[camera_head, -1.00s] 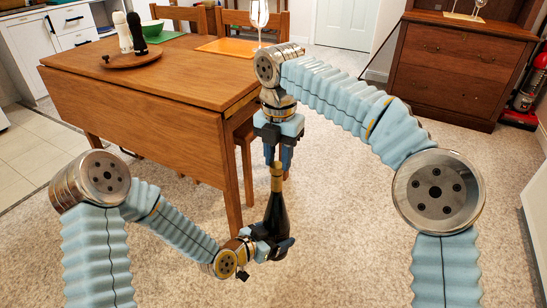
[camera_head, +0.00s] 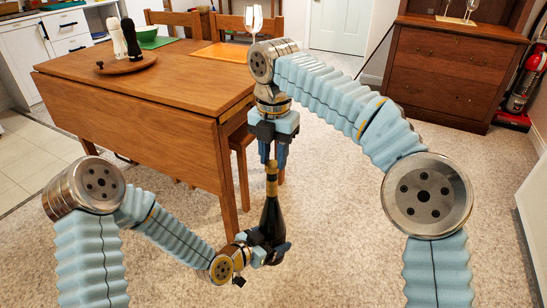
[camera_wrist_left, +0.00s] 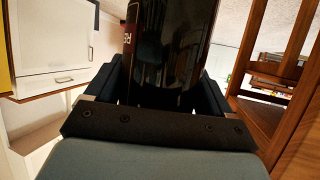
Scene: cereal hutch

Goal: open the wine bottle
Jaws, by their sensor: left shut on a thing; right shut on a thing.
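The dark wine bottle (camera_head: 272,218) with a gold-toned neck stands upright in front of the table. My left gripper (camera_head: 268,252) is shut around its lower body. In the left wrist view the dark glass of the bottle (camera_wrist_left: 170,45) rises between the fingers of the left gripper (camera_wrist_left: 160,95). My right gripper (camera_head: 274,163) is above, pointing down, shut at the very top of the bottle's neck. The fingers hide the mouth, so I cannot tell whether the cork is partly out.
The wooden table (camera_head: 130,110) stands behind and left of the bottle. A brown cabinet (camera_head: 455,70) is at the back right. Carpet between is clear.

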